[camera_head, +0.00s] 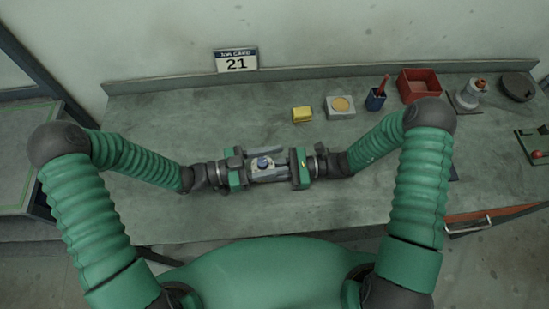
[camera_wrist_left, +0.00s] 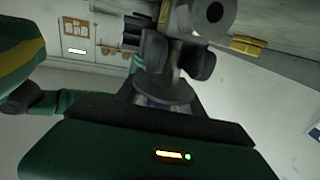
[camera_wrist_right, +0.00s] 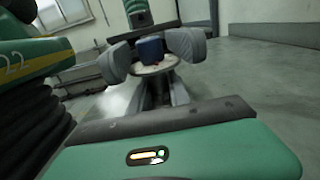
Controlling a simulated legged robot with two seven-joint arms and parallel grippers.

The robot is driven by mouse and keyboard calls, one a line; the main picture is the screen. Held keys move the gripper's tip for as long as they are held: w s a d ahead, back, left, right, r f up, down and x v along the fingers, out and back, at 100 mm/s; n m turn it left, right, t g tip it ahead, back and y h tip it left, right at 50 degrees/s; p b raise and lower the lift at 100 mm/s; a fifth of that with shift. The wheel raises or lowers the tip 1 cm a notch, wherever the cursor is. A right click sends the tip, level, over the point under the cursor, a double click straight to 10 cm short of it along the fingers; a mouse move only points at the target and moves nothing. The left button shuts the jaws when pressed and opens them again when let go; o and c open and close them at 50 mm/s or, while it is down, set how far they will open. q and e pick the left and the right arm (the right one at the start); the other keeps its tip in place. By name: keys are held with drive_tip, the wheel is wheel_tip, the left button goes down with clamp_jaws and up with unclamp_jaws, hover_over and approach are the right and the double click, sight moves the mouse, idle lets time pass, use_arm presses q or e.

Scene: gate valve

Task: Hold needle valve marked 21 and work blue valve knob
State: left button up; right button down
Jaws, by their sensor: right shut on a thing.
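The needle valve (camera_head: 268,169) is a small pale grey body held level above the bench between my two grippers. Its blue knob (camera_head: 262,162) is on top; it also shows in the right wrist view (camera_wrist_right: 150,49) above a pale round plate. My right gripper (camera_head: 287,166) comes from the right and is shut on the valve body. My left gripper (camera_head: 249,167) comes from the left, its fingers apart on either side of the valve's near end. In the left wrist view, a grey round part shows between its fingers; contact there cannot be told.
A plate marked 21 (camera_head: 236,61) stands at the bench's back edge. A yellow block (camera_head: 302,114), a square tray with a tan disc (camera_head: 341,107), a blue cup (camera_head: 375,100), a red bin (camera_head: 419,85) and a metal fitting (camera_head: 469,94) stand behind right. The bench's left is clear.

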use_arm(q)
drive_tip(key=shift+a, duration=0.15)
clamp_jaws()
drive_tip(key=shift+w+n+t, duration=0.1)
drive_tip(key=shift+n+t, duration=0.2)
drive_tip(key=shift+t, duration=0.1)
drive_tip(key=n+t+y, duration=0.1)
drive_tip(key=n+t, duration=0.1)
drive_tip(key=t, duration=0.1)
drive_tip(key=w+n+t+y, duration=0.1)
drive_tip(key=n+t, duration=0.1)
drive_tip(key=shift+t, duration=0.4)
drive_tip(key=shift+w+a+n+t+y, duration=0.15)
drive_tip(key=shift+n+t+y, duration=0.6)
drive_tip(key=shift+t+y, duration=0.1)
drive_tip(key=shift+w+a+n+t+y, duration=0.2)
drive_tip(key=shift+n+t+y, duration=0.5)
drive_tip(key=shift+t+y, duration=0.15)
drive_tip(key=shift+w+a+n+t+y, duration=0.15)
drive_tip(key=shift+n+t+y, duration=0.65)
drive_tip(key=shift+t, duration=0.1)
drive_tip(key=shift+o, duration=0.7)
unclamp_jaws()
drive_tip(key=shift+a, duration=0.1)
